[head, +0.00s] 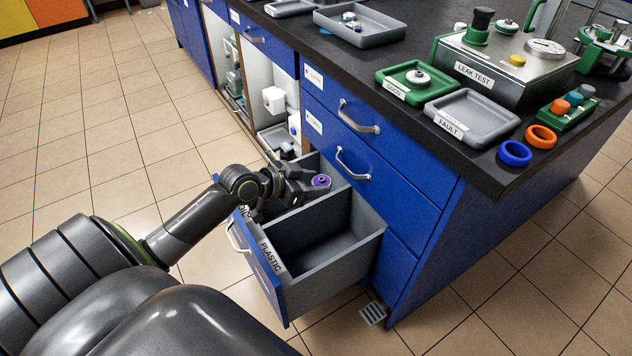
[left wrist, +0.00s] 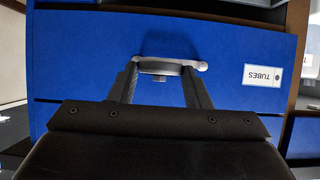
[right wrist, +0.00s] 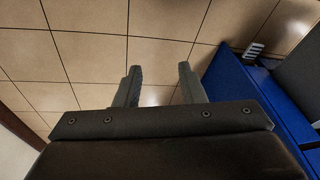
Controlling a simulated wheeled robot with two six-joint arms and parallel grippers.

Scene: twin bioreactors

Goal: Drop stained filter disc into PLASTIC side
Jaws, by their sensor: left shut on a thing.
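My left gripper (head: 304,183) is shut on a small round disc (head: 320,181) with a purple top, held above the open drawer near its divider. In the left wrist view the disc (left wrist: 159,70) shows edge-on between the fingertips, grey with a short stub. Any stain on it is too small to tell. The drawer's PLASTIC side (head: 326,264) is the nearer compartment and looks empty. The other compartment is partly hidden by my left gripper, and so is its label. My right gripper (right wrist: 158,82) shows only in the right wrist view, open and empty above the floor.
A blue drawer front labelled TUBES (left wrist: 80,60) faces my left gripper. The black counter (head: 480,165) overhangs nearby, with a green GOOD tray (head: 393,90), a grey FAULT tray (head: 490,108) and a LEAK TEST unit (head: 520,75). The tiled floor (head: 110,130) is open to the left.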

